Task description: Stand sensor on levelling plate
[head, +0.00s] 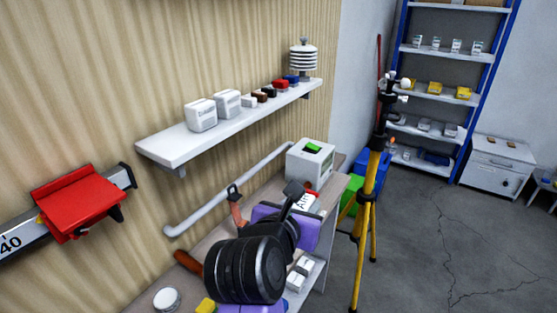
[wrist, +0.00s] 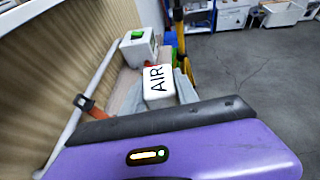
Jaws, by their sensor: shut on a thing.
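The sensor (head: 309,201) is a small white box with "AIR" on it. In the wrist view the sensor (wrist: 158,84) shows just beyond my purple gripper body, with grey fingers at its sides. My gripper (wrist: 162,92) is shut on it. In the head view my gripper (head: 301,197) is partly hidden by my black wrist and purple housing, over the bench. The sensor's underside is hidden, so I cannot tell its height above the bench. A round white disc (head: 166,298) lies near the bench's front left; I cannot tell whether it is the levelling plate.
A white device with a green screen (head: 311,158) stands at the bench's far end. Small white boxes (head: 304,268) lie right of my arm. An orange-handled tool (head: 236,207) is near the wall pipe (head: 240,190). A shelf (head: 180,145) hangs above; a yellow tripod (head: 369,195) stands beyond the bench.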

